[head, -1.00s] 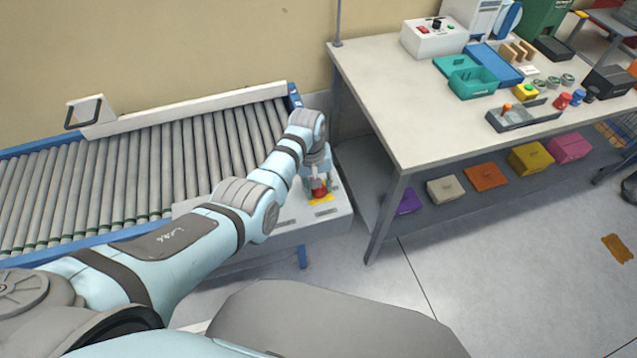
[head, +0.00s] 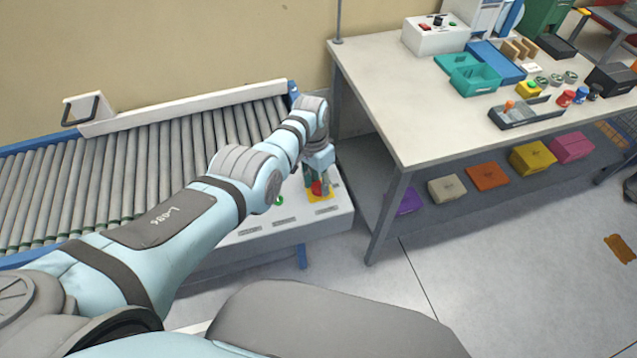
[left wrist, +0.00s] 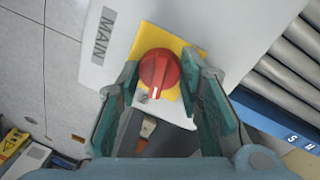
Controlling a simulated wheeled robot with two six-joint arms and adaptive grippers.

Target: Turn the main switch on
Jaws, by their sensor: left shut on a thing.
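The main switch is a red round knob (left wrist: 158,72) on a yellow plate (left wrist: 190,65), beside a label reading MAIN (left wrist: 105,35), in the left wrist view. A white mark on the knob points toward the bottom of that view. In the head view the knob (head: 317,188) sits on the pale control box (head: 335,207) at the conveyor's end. My left gripper (left wrist: 160,65) is shut on the knob, one green finger on each side. In the head view my left gripper (head: 318,184) partly covers it. My right gripper is not in view.
A green button (head: 280,200) shows on the box beside my left forearm. The roller conveyor (head: 100,180) lies behind the arm. A white worktable (head: 390,100) with trays and small parts stands close on the right, with coloured boxes on its lower shelf.

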